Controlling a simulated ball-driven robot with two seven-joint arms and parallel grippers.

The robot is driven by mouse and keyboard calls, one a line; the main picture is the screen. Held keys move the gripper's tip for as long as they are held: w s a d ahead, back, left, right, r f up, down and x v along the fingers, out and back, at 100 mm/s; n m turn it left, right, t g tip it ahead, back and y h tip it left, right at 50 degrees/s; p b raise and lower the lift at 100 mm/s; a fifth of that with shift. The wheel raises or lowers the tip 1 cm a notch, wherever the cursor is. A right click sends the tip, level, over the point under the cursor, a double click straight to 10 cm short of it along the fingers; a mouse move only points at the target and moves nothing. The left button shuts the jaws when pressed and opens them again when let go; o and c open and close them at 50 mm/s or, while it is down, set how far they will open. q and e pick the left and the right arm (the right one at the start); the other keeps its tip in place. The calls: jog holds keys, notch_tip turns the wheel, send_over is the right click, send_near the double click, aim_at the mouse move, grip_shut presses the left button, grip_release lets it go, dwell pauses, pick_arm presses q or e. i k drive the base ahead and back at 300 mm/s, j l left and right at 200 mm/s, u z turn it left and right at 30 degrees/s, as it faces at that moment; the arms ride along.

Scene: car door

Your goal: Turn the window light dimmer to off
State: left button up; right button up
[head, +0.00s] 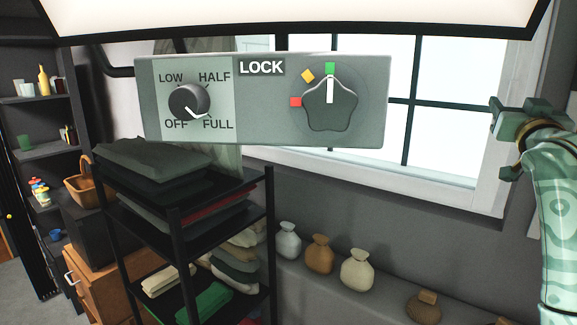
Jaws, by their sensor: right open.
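The dimmer is a round dark knob (189,101) on the left part of a grey control panel (270,128). LOW, HALF, OFF and FULL are printed around it. Its white pointer line slants down and right, toward FULL. A star-shaped LOCK knob (330,108) sits on the panel's right part, its white mark pointing up at a green square. My right gripper (508,137) is open and empty at the right edge, well to the right of the panel and apart from it. My left gripper is not in view.
A bright hanging panel (300,12) spans the top, above the control panel. A window (440,110) is behind. A black shelf rack (172,214) with folded cloths stands below left. The space between my right gripper and the panel looks free.

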aim_at(189, 102)
jog(key=k+j, duration=0.3)
jog(key=k, duration=0.15)
jog(key=k+j, duration=0.25)
jog(key=k, duration=0.2)
jog(key=k+j, duration=0.3)
jog(key=k, duration=0.15)
jog(key=k+j, duration=0.25)
jog(key=k, duration=0.2)
